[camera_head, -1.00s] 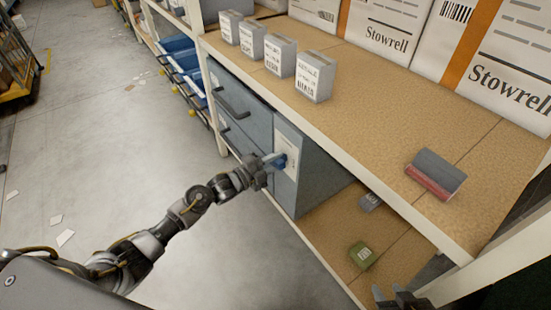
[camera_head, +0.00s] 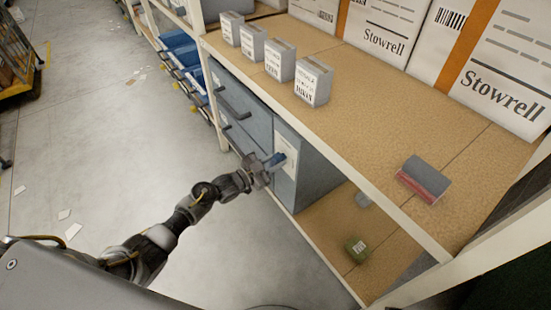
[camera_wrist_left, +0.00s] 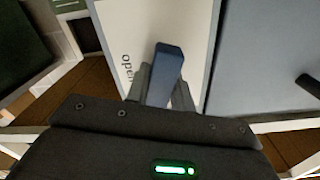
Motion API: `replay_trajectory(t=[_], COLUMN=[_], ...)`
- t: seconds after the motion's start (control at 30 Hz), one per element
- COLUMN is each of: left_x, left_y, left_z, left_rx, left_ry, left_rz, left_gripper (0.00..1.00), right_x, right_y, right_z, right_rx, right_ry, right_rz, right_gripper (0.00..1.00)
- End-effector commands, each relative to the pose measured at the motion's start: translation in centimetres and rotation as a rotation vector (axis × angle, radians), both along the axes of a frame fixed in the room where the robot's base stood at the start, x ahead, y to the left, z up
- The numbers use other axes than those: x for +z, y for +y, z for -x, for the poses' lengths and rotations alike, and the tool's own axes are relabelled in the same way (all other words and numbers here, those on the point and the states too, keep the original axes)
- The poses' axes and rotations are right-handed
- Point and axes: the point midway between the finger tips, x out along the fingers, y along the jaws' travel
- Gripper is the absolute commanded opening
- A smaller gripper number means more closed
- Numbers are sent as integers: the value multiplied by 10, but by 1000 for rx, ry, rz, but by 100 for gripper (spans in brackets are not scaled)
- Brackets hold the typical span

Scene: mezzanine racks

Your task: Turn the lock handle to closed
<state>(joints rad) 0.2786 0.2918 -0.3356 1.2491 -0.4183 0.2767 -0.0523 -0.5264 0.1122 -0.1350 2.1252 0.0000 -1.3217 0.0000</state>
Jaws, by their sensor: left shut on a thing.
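The lock handle (camera_head: 275,160) is a blue lever on a white plate (camera_head: 286,146) at the right edge of the grey drawer cabinet (camera_head: 252,133). In the left wrist view the blue handle (camera_wrist_left: 164,72) stands between the fingers, over the white plate (camera_wrist_left: 196,30), where the word "open" is readable beside it. My left gripper (camera_head: 266,168) is shut on the handle, and its fingers (camera_wrist_left: 161,88) hug both sides of it. The handle's pivot is mostly hidden by the gripper. My right gripper is not in view.
The cabinet stands under a wooden shelf (camera_head: 375,118) with several small grey boxes (camera_head: 314,80) and large Stowrell cartons (camera_head: 500,70). A red and grey block (camera_head: 424,178) lies on it. The floor (camera_head: 90,110) at left is mostly open.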

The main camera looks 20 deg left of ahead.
Motion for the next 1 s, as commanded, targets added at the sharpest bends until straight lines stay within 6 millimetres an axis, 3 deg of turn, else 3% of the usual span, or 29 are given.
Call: replay_trajectory(t=[0.43,1.0], left_x=[0,-1], left_y=[0,0], left_z=[0,0], left_rx=[0,0], left_ry=[178,220], left_rz=[211,262], left_gripper=[1,1], right_x=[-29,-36], right_y=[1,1], right_z=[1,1], right_rx=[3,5], right_ry=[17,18], right_rz=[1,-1], right_gripper=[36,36])
